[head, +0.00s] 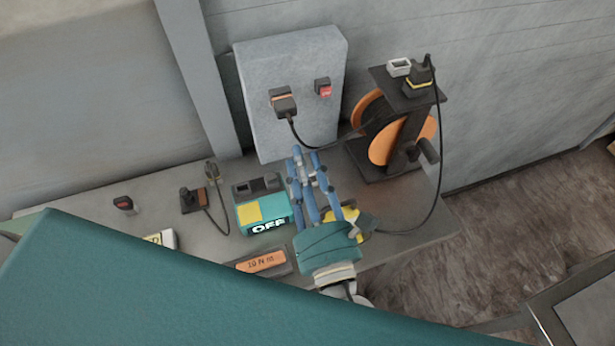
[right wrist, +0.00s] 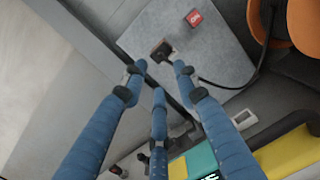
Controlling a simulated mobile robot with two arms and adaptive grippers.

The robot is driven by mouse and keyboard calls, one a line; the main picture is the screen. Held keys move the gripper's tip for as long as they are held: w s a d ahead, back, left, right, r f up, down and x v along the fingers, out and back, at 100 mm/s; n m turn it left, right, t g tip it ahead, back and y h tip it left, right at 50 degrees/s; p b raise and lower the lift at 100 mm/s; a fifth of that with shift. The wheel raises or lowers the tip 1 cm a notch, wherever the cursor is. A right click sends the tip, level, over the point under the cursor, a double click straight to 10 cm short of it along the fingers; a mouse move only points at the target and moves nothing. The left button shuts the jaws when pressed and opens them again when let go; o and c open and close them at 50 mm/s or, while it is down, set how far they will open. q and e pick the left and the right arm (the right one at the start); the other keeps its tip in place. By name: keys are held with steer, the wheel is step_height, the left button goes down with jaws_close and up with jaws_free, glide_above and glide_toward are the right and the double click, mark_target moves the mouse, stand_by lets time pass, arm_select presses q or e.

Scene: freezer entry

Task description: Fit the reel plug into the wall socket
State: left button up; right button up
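The reel plug (head: 284,103), dark with an orange band, sits at the wall socket on the grey panel (head: 250,62); how deeply it is seated I cannot tell. Its black cable runs right to the orange reel (head: 388,145). The plug (right wrist: 160,50) also shows in the right wrist view, just beyond my fingertips. My right gripper (head: 307,168) is open and empty, its blue fingers spread and pointing up towards the panel, below the plug and apart from it. It also shows in the right wrist view (right wrist: 158,74). My left gripper is not in view.
A red switch (head: 323,88) is right of the plug. On the bench are a teal box (head: 269,226) marked OFF, a torque tool (head: 262,262) marked 10 N m, and a dark device (head: 192,200). A second cable (head: 441,150) hangs right of the reel stand.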

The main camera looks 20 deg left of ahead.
steer(key=shift+v, duration=1.65)
